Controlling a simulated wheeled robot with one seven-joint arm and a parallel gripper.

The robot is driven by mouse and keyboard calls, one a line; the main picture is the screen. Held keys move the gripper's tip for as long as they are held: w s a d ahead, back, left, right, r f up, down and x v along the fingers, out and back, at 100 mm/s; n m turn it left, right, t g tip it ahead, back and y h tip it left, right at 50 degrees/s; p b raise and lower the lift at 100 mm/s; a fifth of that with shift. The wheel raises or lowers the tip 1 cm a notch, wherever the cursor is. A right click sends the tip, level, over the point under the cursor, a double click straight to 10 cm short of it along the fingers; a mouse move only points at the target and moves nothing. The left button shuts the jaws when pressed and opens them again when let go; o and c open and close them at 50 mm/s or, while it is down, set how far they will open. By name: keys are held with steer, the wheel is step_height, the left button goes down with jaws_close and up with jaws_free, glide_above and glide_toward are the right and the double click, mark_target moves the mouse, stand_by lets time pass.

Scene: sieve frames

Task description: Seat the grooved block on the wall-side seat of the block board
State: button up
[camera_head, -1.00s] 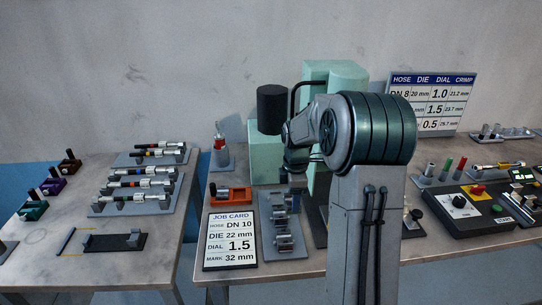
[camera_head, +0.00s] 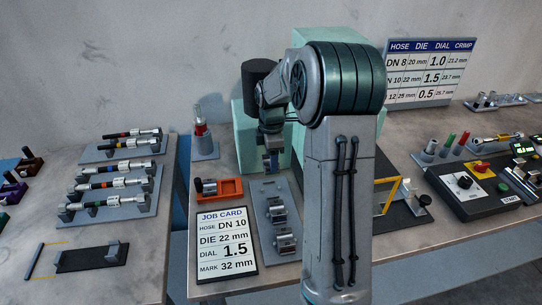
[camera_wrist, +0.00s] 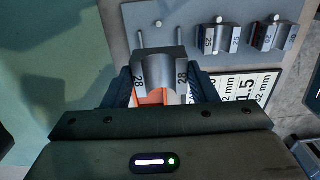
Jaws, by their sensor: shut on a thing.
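My gripper (camera_head: 271,148) is shut on the grooved block (camera_wrist: 162,68), a grey block with a curved channel and the number 28 on both sides. The fingers hold it from both sides in the wrist view. The grey block board (camera_head: 266,190) lies below and near it. Two thin bare pegs (camera_wrist: 141,38) stand at the board's wall-side end, just beyond the held block in the wrist view. The gap between held block and board cannot be judged.
The job card (camera_head: 223,241) lies left of the board, with an orange holder (camera_head: 229,190) behind it. A pale green machine (camera_head: 318,52) stands behind my arm. A black control box (camera_head: 468,200) is at the right. A hose rack (camera_head: 118,190) stands on the left table.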

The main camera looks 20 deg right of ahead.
steer(key=shift+f+b, duration=2.85)
steer(key=shift+f, duration=1.55)
steer(key=shift+f, duration=0.55)
steer(key=o, duration=1.4)
steer(key=shift+o, duration=0.2)
step_height(320, 180, up, 14)
steer(key=shift+f+b, duration=0.1)
steer(key=shift+b, duration=0.65)
